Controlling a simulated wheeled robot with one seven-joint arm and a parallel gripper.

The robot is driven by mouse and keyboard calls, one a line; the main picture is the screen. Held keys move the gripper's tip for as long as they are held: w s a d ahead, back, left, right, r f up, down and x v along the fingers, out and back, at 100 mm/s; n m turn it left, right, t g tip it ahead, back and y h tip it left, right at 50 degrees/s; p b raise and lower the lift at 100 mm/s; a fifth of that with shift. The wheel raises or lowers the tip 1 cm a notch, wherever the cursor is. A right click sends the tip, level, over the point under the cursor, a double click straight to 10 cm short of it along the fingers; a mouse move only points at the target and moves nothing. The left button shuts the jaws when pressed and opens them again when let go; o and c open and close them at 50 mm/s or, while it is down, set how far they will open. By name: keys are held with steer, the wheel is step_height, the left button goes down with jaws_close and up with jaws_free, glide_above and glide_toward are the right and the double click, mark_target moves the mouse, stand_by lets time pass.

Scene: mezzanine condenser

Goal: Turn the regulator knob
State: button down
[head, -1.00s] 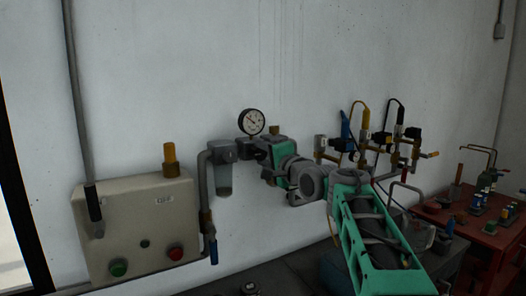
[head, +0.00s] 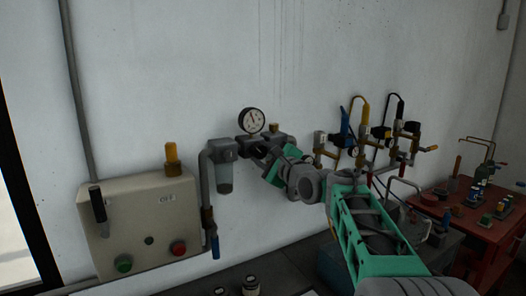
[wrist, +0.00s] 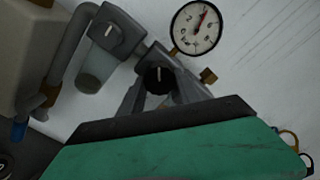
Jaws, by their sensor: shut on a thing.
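The regulator knob (wrist: 158,80) is a black round knob with a pale mark, seen in the wrist view below the pressure gauge (wrist: 197,27). My gripper (wrist: 160,88) has its two grey fingers on either side of the knob and is shut on it. In the head view, my gripper (head: 263,155) reaches the regulator under the white-faced gauge (head: 251,120), and the knob is mostly hidden there. The gauge needle points upward in the head view.
A filter bowl (head: 223,165) hangs left of the regulator. A beige control box (head: 143,225) with red and green buttons is further left. Valves with coloured hoses (head: 358,140) are on the wall to the right. A red table (head: 478,222) holds fittings at far right.

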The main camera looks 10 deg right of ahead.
steer(key=shift+m, duration=0.3)
steer(key=c, duration=0.9)
jaws_free()
steer(key=shift+o, duration=0.2)
steer(key=shift+s, duration=0.1)
steer(key=b+v, duration=0.2)
steer(key=v, duration=0.5)
steer(key=shift+s+b, duration=0.3)
